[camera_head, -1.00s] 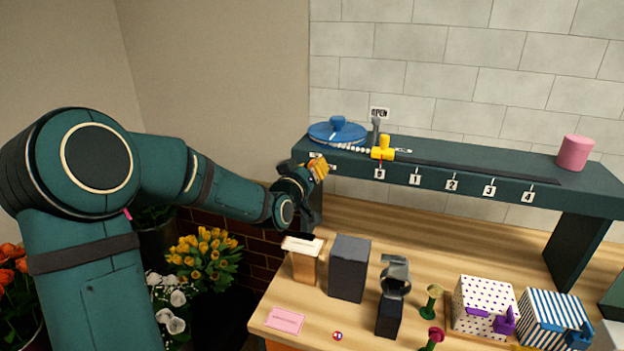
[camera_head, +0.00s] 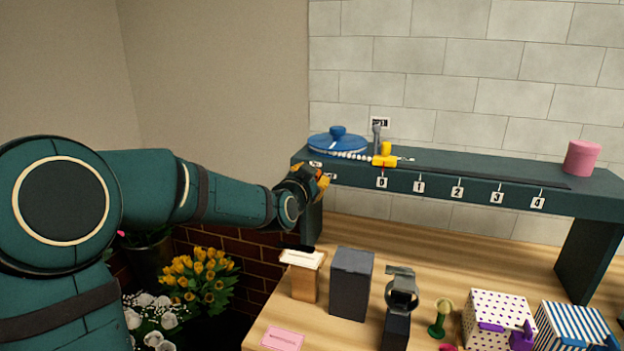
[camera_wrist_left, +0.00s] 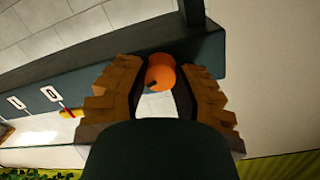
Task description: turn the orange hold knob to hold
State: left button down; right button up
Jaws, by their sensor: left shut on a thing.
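The orange hold knob (camera_wrist_left: 161,72) sits on the front face of the dark green raised shelf (camera_head: 450,181), near its left end. My left gripper (camera_head: 322,181) is at that end of the shelf. In the left wrist view its two brown, ridged fingers (camera_wrist_left: 158,88) are on either side of the knob and shut on it. A dark mark shows on the knob. In the head view the fingers mostly hide the knob, and its exact setting cannot be read. My right gripper is not in view.
A blue round lid (camera_head: 337,142), a yellow slider (camera_head: 385,158) and a pink cylinder (camera_head: 581,158) are on the shelf. Numbered labels run along its front. Below stand a wooden box (camera_head: 304,280), a dark grey block (camera_head: 351,281) and patterned boxes (camera_head: 497,318).

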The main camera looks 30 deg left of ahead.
pick_arm(q)
jog(key=shift+r+m+y+p, duration=0.15)
jog(key=shift+m+p, duration=0.2)
jog(key=shift+m, duration=0.5)
jog(key=shift+r+m+y+p, duration=0.15)
jog(key=shift+m+p, duration=0.2)
jog(key=shift+m, duration=0.5)
jog(key=c, duration=0.7)
grip_release()
jog(key=shift+w+f, duration=0.1)
jog(key=shift+o, duration=0.2)
jog(key=shift+f, duration=0.1)
jog(key=v, duration=1.2)
